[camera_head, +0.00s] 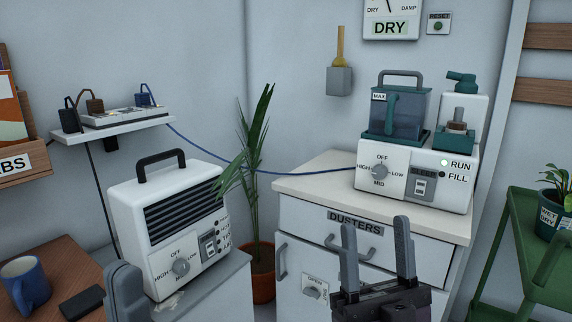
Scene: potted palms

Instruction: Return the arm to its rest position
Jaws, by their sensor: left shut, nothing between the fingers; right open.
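My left gripper (123,275) shows at the lower left, in front of the left side of a white heater-like unit (140,215). Its grey fingers are together with nothing between them. My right gripper (376,230) shows at the bottom, right of centre, with its two grey fingers pointing up and spread apart. It is empty and appears in front of the drawer cabinet (300,250). The rest of both arms is out of view.
A white humidifier-like machine (395,165) with a teal tank stands on the cabinet. A potted palm (262,285) stands between cabinet and heater. A blue mug (25,285) sits on a brown table at left. A green plant stand (530,255) is at right.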

